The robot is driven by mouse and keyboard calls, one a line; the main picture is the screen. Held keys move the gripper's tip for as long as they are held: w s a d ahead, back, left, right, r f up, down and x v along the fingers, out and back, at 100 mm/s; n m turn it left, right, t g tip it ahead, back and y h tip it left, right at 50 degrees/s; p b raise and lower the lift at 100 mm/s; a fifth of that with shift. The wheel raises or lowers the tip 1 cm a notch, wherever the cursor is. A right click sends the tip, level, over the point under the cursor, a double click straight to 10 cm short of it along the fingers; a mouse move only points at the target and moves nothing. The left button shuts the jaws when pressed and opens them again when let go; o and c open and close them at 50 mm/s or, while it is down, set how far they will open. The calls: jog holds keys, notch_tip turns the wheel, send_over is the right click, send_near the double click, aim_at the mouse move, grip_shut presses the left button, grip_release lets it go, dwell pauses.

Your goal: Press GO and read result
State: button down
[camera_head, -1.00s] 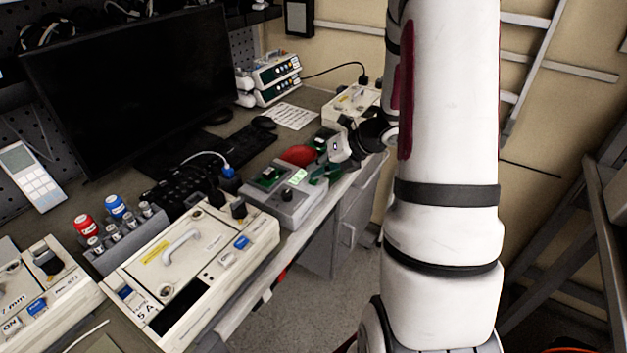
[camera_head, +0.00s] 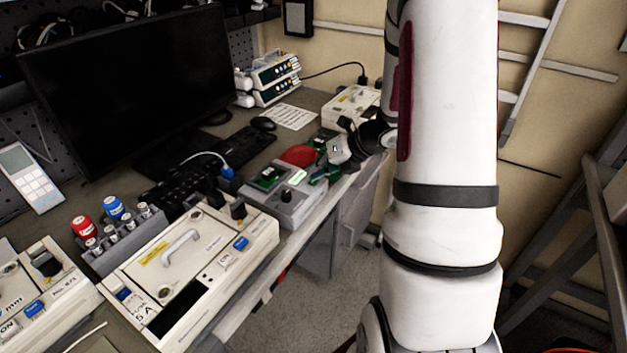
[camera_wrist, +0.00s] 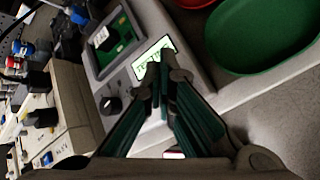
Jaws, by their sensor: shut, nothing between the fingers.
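A grey test device (camera_head: 283,203) lies near the bench's front edge, with a green board (camera_head: 268,178) in its recess, a lit greenish display (camera_head: 297,177) and a dark knob (camera_head: 286,195). In the wrist view the display (camera_wrist: 153,56) shows dark characters too small to read, and the knob (camera_wrist: 110,104) and green board (camera_wrist: 114,38) are to its left. My gripper (camera_wrist: 163,76) is shut and empty, its fingertips in front of the display's lower edge. I cannot tell whether they touch the device. I cannot make out a GO button; the fingers may cover it.
A red dish (camera_head: 299,155) and, in the wrist view, a green tray (camera_wrist: 262,38) lie beside the device. A cream instrument case (camera_head: 190,262) stands to its left. A monitor (camera_head: 130,85) and keyboard (camera_head: 180,190) are behind. Floor is free in front.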

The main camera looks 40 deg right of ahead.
jog(key=shift+r+p, duration=0.45)
jog(key=shift+r, duration=0.3)
jog(key=shift+r+p, duration=1.95)
jog(key=shift+r, duration=0.6)
